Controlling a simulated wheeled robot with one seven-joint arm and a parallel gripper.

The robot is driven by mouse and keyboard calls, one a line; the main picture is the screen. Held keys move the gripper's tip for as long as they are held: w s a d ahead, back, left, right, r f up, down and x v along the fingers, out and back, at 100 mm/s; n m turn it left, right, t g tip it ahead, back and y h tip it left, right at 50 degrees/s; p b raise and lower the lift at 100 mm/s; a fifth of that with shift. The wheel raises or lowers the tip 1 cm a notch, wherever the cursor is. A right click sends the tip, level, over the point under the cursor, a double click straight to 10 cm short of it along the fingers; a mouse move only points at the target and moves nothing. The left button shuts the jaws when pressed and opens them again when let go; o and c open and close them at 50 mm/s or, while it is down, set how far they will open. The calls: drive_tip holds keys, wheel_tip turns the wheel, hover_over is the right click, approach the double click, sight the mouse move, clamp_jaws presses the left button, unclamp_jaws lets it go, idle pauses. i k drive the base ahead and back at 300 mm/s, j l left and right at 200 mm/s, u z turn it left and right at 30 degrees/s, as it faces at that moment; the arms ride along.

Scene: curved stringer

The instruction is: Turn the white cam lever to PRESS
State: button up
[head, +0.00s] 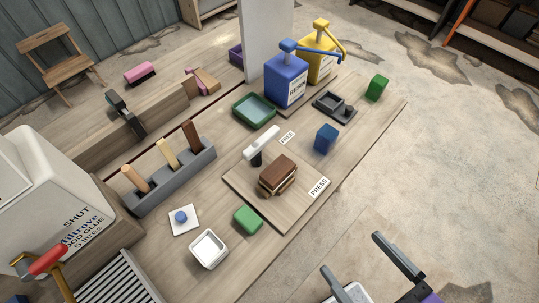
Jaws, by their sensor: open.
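The white cam lever (262,143) stands on a dark pivot on a wooden board (245,188). Its handle points up and right, its end close to the FREE label (287,138). The PRESS label (319,187) lies near the board's right edge, apart from the lever. A brown wooden block assembly (277,175) sits on the board, just in front of the lever. My gripper (362,267) is at the lower right, open, with its fingers wide apart. It is well away from the lever, and nothing shows between its fingertips.
A blue block (326,139) stands right of the lever and a green block (247,220) lies at the board's lower left. A blue glue container (285,82), a green tray (255,111) and a dark tray (334,106) are behind. A grey rack (172,184) stands left.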

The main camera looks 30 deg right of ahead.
sight(254, 149)
drive_tip(key=k+j, duration=0.1)
drive_tip(key=j, duration=0.25)
drive_tip(key=k+j, duration=0.1)
drive_tip(key=j, duration=0.2)
drive_tip(key=k+j, duration=0.15)
drive_tip(key=j, duration=0.2)
drive_tip(key=k+j, duration=0.1)
drive_tip(key=j, duration=0.2)
drive_tip(key=j+z, duration=0.05)
